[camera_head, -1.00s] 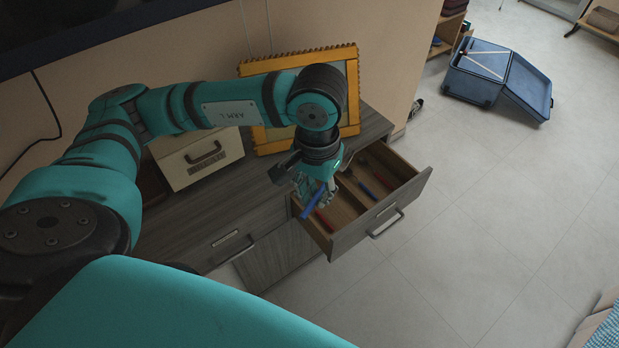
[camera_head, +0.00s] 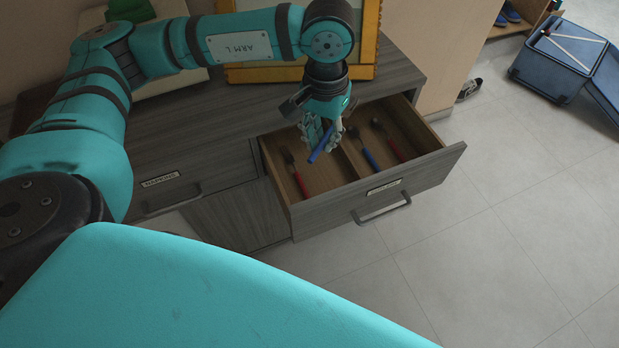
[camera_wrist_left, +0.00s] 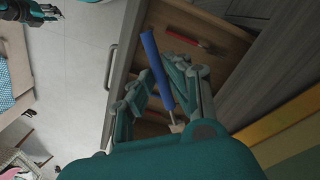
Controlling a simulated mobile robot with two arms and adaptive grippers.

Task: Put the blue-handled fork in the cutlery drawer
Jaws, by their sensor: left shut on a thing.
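My left gripper (camera_head: 318,130) is shut on the blue-handled fork (camera_head: 321,147) and holds it tilted over the open drawer (camera_head: 370,205), near a divider. In the left wrist view the fork's blue handle (camera_wrist_left: 156,66) lies between the fingers (camera_wrist_left: 158,92); a pale end pokes out by the palm, and its tines are hidden. In the drawer, a red-handled piece (camera_head: 301,184) lies in the left compartment. A blue-handled piece (camera_head: 371,159) and another red-handled one (camera_head: 394,149) lie further right. A teal gripper, seemingly my right one (camera_wrist_left: 45,14), shows at the wrist view's upper left, its jaws unclear.
The grey wooden cabinet (camera_head: 215,125) has a closed drawer labelled NAPKINS (camera_head: 160,180) left of the open one. An orange-framed picture (camera_head: 369,40) stands behind my left gripper. A blue open case (camera_head: 555,62) lies on the floor at the upper right. The tiled floor before the drawer is clear.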

